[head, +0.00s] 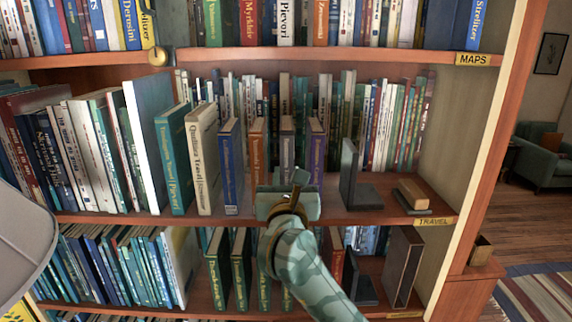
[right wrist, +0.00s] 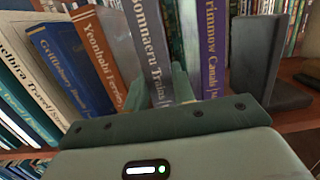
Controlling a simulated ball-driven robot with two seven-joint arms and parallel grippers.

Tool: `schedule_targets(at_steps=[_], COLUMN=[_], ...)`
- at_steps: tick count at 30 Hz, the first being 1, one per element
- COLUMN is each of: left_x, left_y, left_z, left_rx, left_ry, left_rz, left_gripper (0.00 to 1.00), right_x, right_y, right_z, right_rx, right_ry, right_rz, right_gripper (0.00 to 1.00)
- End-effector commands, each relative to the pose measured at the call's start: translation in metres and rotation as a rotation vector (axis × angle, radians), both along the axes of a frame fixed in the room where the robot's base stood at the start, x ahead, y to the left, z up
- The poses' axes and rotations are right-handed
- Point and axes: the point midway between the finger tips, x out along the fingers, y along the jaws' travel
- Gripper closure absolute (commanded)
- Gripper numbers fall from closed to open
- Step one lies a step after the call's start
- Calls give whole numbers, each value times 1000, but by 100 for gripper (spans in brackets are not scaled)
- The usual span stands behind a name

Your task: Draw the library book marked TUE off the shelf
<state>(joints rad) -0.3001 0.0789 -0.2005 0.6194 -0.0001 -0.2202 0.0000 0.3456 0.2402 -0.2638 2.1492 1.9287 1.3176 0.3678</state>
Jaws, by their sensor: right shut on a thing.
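A grey book (head: 287,145), its spine reading something like "Bomnaeru Trains", stands upright on the middle shelf. My right gripper (head: 289,190) is in front of its lower spine. In the right wrist view my right gripper (right wrist: 159,88) has one finger on each side of the grey book (right wrist: 150,45) and is shut on it. An orange book (head: 258,150) stands to its left and a purple book (head: 316,150) to its right. A blue book (head: 230,165) stands further left. I cannot read a TUE mark on any book. My left gripper is not in view.
A dark bookend (head: 349,172) stands right of the purple book, with free shelf beyond it. A tan block (head: 412,192) lies near the TRAVEL label (head: 434,221). The upper shelf edge (head: 330,57) runs above. Leaning books fill the left.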

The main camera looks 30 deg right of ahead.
Motion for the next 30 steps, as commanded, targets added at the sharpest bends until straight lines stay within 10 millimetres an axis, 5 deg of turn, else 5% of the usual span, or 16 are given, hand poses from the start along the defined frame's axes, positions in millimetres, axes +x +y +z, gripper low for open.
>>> schedule_targets(at_steps=[30], left_x=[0], left_y=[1], left_z=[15], left_rx=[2], left_ry=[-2], left_rz=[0], left_gripper=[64], right_x=[-119], right_y=[73], right_z=[1], right_rx=[1], right_ry=[-3], right_rz=[0], right_gripper=[100])
